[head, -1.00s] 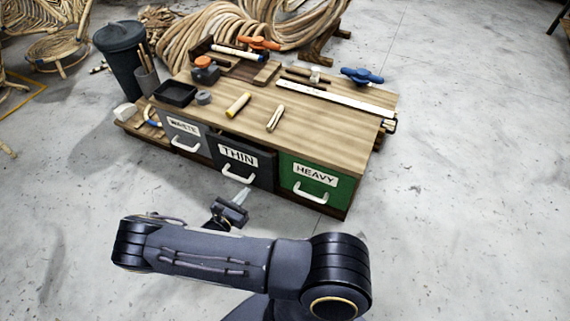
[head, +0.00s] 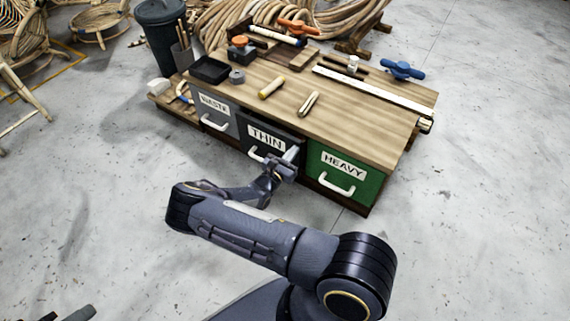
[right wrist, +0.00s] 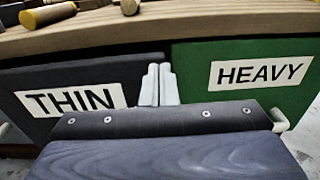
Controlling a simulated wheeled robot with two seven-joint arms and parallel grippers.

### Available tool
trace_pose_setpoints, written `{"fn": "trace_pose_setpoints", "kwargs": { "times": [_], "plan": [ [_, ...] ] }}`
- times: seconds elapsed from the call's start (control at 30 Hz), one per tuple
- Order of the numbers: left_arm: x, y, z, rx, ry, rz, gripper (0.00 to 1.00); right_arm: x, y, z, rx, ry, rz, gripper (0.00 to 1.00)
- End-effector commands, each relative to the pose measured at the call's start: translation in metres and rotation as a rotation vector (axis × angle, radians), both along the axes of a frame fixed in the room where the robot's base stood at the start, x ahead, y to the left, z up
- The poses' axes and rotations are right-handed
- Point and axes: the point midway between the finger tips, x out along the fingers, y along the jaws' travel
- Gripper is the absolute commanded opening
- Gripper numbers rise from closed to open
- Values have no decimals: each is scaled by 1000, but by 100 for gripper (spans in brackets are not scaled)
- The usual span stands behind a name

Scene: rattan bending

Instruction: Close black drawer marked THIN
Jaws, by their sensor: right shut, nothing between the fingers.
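The black drawer marked THIN (head: 265,137) is the middle of three fronts in the wooden workbench, with a white handle (head: 255,154). Its front looks nearly level with its neighbours; any small gap is hard to judge. My right gripper (head: 292,154) is shut and empty, at the right part of the THIN front near the green drawer. In the right wrist view, its pale closed fingers (right wrist: 158,85) point at the seam between the THIN front (right wrist: 75,97) and the green one; contact is unclear. Dark tips at the bottom left of the head view may be my left gripper (head: 66,316).
The grey WASTE drawer (head: 213,117) is on the left and the green HEAVY drawer (head: 345,178) on the right, both with white handles. Tools and a black tray (head: 210,70) lie on the benchtop (head: 335,120). The floor in front is clear.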

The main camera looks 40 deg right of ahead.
Motion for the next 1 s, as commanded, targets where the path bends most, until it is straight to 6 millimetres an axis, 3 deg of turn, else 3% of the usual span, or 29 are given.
{"fn": "trace_pose_setpoints", "kwargs": {
  "times": [0.5,0.8,1.0],
  "plan": [
    [0,0,-4,0,0,0,36,4,-11,0,0,-1,-1,0],
    [0,0,-9,0,0,0,36,21,-51,-1,0,-1,-2,0],
    [0,0,-9,0,0,0,36,24,-56,2,-1,-2,0,0]
  ]
}}
